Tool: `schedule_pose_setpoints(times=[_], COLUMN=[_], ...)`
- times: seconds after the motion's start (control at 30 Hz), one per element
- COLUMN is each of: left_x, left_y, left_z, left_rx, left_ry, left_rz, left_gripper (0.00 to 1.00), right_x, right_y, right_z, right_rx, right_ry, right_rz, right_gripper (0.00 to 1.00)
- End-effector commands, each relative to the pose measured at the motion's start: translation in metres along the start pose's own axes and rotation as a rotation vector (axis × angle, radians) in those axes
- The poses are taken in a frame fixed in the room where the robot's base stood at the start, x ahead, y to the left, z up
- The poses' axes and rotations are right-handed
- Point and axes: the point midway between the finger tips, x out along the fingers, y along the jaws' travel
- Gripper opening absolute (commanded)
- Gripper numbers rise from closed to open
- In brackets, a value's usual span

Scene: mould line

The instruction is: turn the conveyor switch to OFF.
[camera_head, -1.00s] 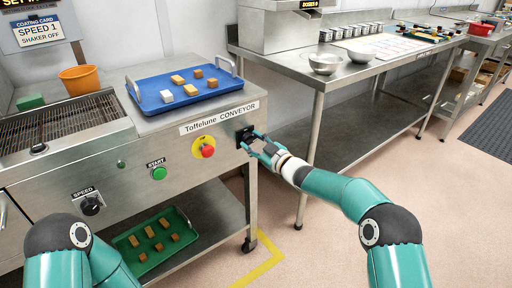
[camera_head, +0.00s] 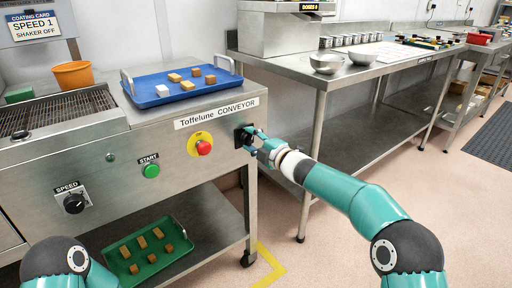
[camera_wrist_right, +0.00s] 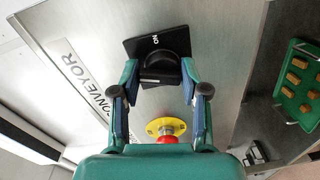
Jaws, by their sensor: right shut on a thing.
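The conveyor switch (camera_head: 241,134) is a black plate with a turning knob at the right end of the conveyor's front panel. In the right wrist view its plate (camera_wrist_right: 132,45) shows the word ON at the far edge, and the black knob (camera_wrist_right: 163,68) sits between my fingers. My right gripper (camera_head: 252,139) is shut on this knob, one finger on each side, as the right wrist view (camera_wrist_right: 160,76) shows. I cannot tell which mark the knob points to, and no OFF mark shows. My left gripper is out of view; only part of my left arm shows.
A red stop button (camera_head: 204,147) on a yellow disc is just left of the switch. The green START button (camera_head: 152,171) and SPEED knob (camera_head: 74,203) are farther left. A blue tray (camera_head: 183,94) lies on top, a green tray (camera_head: 178,266) on the shelf below.

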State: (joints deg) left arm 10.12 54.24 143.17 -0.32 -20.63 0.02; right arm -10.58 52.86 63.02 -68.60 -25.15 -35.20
Motion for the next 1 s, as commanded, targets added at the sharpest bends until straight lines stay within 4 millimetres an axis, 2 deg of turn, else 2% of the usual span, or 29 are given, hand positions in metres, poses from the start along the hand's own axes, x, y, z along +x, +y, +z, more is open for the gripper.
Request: schedule_pose_setpoints(times=[0.03, 0.5, 1.0], left_x=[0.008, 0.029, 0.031], left_y=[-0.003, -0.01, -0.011], left_z=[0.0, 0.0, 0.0], left_rx=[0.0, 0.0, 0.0], left_ry=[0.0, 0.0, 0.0], left_rz=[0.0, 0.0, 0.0], left_gripper=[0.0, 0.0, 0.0], right_x=[0.003, 0.003, 0.002], right_y=[-0.013, -0.013, -0.012], right_z=[-0.004, -0.003, -0.001], right_rx=[-0.041, -0.349, -0.407], right_ry=[0.005, -0.015, -0.021], right_rz=[-0.015, -0.021, -0.025], right_gripper=[0.1, 0.1, 0.1])
